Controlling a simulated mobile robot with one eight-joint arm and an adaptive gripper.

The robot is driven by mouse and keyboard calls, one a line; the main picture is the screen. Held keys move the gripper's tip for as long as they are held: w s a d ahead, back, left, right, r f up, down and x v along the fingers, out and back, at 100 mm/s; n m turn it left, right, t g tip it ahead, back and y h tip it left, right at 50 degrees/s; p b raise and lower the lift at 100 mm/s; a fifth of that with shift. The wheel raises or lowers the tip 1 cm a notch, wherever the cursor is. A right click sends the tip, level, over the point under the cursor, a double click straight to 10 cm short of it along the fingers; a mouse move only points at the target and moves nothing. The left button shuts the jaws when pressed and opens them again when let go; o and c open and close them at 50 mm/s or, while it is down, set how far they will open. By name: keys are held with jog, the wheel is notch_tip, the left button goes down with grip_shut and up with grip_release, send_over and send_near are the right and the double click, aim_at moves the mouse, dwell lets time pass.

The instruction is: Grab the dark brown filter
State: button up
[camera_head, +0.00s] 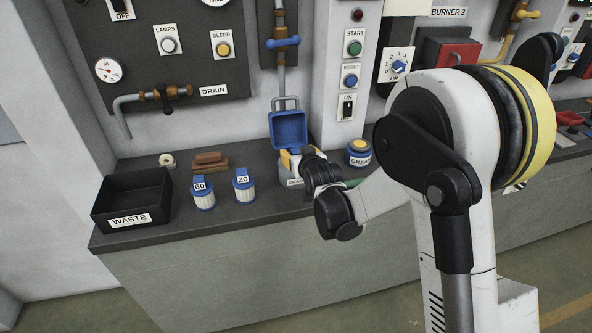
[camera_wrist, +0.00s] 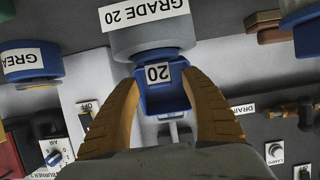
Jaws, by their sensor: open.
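I cannot make out a dark brown filter in either view. Two pale ribbed filters with blue caps stand on the counter in the head view, tagged 60 (camera_head: 203,195) and 20 (camera_head: 244,187). My gripper (camera_wrist: 160,78) is open at a grey canister (camera_wrist: 150,38) labelled GRADE 20, whose blue lid (camera_head: 289,129) stands open. In the wrist view, a blue part tagged 20 (camera_wrist: 158,74) shows between the brown-yellow fingers; I cannot tell whether they touch it. My wrist hides much of the canister in the head view, and its inside is not visible.
A black WASTE bin (camera_head: 131,200) stands at the left counter end. Brown blocks (camera_head: 210,161) and a pale ring (camera_head: 167,160) lie behind the filters. A blue GREASE tub (camera_head: 359,152) stands right of the canister. Pipes and control panels line the wall. The front counter strip is clear.

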jog(key=shift+x, duration=0.8)
jog(key=shift+s, duration=0.1)
jog(key=shift+c, duration=0.4)
grip_shut()
jog(key=shift+r, duration=0.1)
